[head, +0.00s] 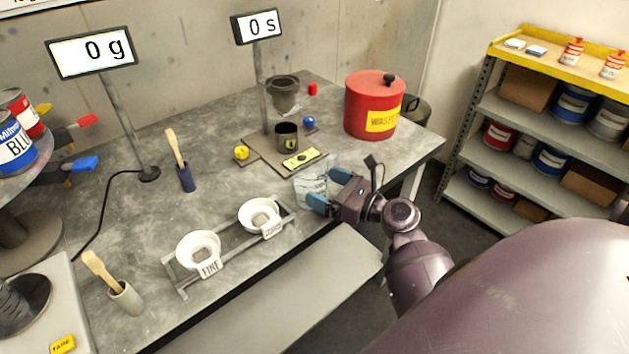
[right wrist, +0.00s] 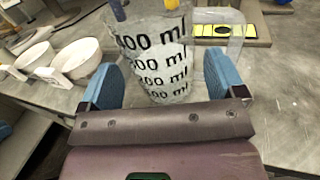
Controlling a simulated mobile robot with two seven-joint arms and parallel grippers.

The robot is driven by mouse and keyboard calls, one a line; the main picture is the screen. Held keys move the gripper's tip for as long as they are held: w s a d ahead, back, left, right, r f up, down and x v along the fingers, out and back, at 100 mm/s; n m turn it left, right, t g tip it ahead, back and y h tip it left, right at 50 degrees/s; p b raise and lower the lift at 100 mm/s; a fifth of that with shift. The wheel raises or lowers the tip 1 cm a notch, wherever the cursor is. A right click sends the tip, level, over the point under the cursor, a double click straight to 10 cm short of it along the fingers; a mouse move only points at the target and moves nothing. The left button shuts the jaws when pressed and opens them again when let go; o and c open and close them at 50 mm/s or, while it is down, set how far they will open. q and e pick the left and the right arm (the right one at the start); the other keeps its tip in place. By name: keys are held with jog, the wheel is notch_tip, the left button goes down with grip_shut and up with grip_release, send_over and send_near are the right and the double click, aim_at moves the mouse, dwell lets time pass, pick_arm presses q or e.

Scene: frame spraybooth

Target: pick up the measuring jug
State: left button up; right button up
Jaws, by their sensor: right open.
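The clear measuring jug (head: 312,187) stands on the grey bench near its front edge, partly behind my right gripper in the head view. In the right wrist view the jug (right wrist: 155,55) shows black ml markings and a clear handle on its right side. My right gripper (head: 331,190) is open, with its blue fingers pointing at the jug. In the right wrist view the fingers (right wrist: 162,85) are on either side of the jug's lower part, with a visible gap on the right. My left gripper is not in view.
A rack with two white funnels (head: 199,250) stands left of the jug. Behind it are a board with a dark cup (head: 287,136), a yellow level (head: 300,158) and a blue ball (head: 309,122). A red waste can (head: 373,103) stands at the back right.

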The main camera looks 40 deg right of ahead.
jog(key=x, duration=0.4)
jog(key=shift+w+f, duration=0.1)
jog(key=c, duration=0.8)
